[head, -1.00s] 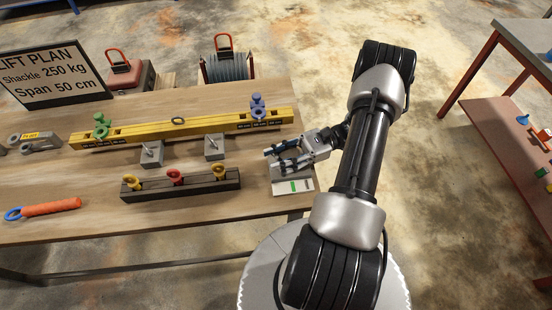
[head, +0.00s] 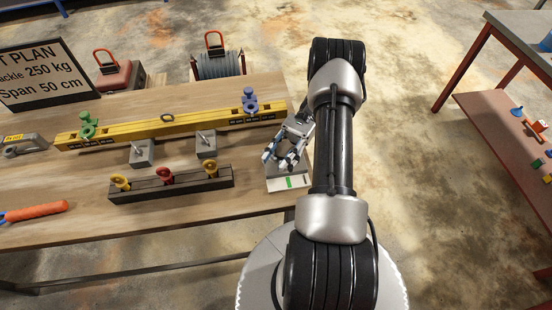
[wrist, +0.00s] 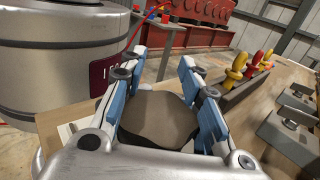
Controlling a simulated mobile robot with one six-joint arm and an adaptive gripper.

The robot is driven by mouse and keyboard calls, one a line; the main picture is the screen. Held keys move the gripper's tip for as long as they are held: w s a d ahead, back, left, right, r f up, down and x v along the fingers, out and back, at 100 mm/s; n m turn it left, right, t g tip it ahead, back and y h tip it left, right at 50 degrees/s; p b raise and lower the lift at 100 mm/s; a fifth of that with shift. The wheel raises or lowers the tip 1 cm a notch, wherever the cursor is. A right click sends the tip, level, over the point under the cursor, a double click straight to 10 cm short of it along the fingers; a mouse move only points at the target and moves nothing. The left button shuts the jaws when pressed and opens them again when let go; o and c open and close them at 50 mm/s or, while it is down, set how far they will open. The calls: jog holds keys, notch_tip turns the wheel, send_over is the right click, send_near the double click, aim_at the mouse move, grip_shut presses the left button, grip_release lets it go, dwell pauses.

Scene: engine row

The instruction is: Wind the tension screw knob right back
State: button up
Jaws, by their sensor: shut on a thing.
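A dark grey-brown rounded knob (wrist: 158,118) fills the space between the blue finger pads in the wrist view. I take it for the tension screw knob. My gripper (wrist: 165,75) is shut on it, one pad at each side. In the head view my gripper (head: 283,157) is over the grey block (head: 300,172) at the bench's right end. A pale plate (head: 289,184) with a green mark lies at the block's front. The knob is hidden by the fingers in the head view, and its screw thread does not show.
A yellow beam (head: 160,128) with a green and a blue shackle lies along the back of the bench (head: 100,232). A dark rack (head: 190,183) with yellow and red eye bolts stands left of the gripper. Two grey blocks with pins (head: 142,152) stand between them.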

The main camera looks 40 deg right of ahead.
dwell(0.4)
jog(key=o, duration=1.2)
